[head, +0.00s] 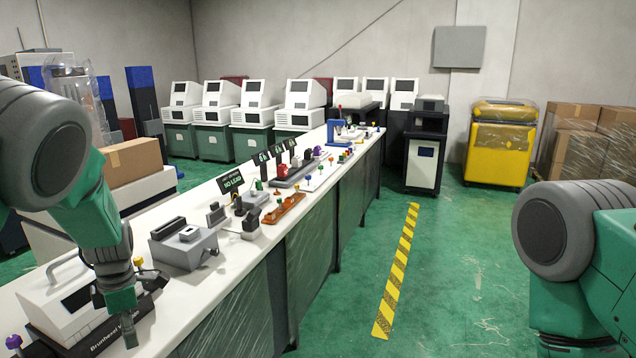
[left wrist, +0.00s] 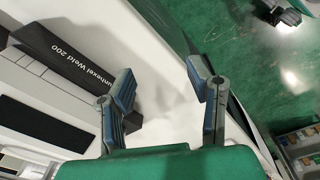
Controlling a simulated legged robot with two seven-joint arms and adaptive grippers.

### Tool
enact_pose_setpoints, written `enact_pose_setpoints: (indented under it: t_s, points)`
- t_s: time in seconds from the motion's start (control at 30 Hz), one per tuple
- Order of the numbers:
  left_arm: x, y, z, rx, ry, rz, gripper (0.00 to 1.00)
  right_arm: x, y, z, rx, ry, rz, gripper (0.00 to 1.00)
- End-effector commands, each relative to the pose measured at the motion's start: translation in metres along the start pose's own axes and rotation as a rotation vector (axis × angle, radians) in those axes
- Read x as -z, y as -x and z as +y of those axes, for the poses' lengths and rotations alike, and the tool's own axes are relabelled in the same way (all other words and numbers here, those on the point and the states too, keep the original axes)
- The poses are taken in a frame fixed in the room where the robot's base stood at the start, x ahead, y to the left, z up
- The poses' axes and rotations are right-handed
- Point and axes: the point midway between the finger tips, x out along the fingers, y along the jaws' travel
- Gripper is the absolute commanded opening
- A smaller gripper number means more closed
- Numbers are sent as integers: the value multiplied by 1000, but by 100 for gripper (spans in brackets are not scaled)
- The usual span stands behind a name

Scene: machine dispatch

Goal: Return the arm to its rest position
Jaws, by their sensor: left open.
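My left arm (head: 75,170) comes in from the left in the head view, bent down over the near end of the white bench. My left gripper (head: 125,308) hangs just in front of a white machine labelled "Brunhexel Weld 200" (head: 70,305). In the left wrist view the two fingers of the left gripper (left wrist: 162,98) stand apart with nothing between them. The white machine (left wrist: 45,95) also shows there, at the left. My right arm (head: 575,250) shows at the right edge of the head view; its gripper is not in view.
The bench (head: 300,215) runs away from me with a grey device (head: 185,245), several small coloured parts and a blue machine (head: 335,132) on it. A yellow machine (head: 500,145) and wrapped boxes (head: 585,145) stand at the back right. Green floor with a yellow striped line (head: 397,275) is clear.

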Motion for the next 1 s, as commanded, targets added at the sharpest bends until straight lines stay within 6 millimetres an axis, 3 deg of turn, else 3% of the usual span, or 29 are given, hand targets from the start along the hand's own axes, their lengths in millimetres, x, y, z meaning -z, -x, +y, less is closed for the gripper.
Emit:
enact_pose_setpoints:
  t_s: [0.03,0.17,0.27,0.37,0.5,0.6,0.7,0.8,1.0]
  points:
    - [9,-20,-8,3,-51,14,46,0,-6,-1,1,1,0,50]
    - [25,-64,-32,-8,-235,52,46,-1,-15,-1,1,2,-1,50]
    - [39,-103,-60,-12,-434,90,46,-2,-25,-1,1,2,-1,50]
    - [58,-151,-103,-6,-712,126,46,-2,-39,-1,1,2,-1,50]
    - [87,-214,-184,13,-1224,139,46,-4,-62,-1,1,1,-1,50]
    - [104,-242,-245,8,-1601,102,46,-5,-77,-1,1,1,-2,50]
    - [114,-254,-294,-25,-1907,44,46,-5,-88,-1,0,1,-1,50]
    - [119,-255,-328,-69,-2117,-7,46,-6,-95,-1,1,1,-1,50]
    - [120,-250,-353,-121,-2280,-44,46,-6,-98,-2,1,2,-1,50]
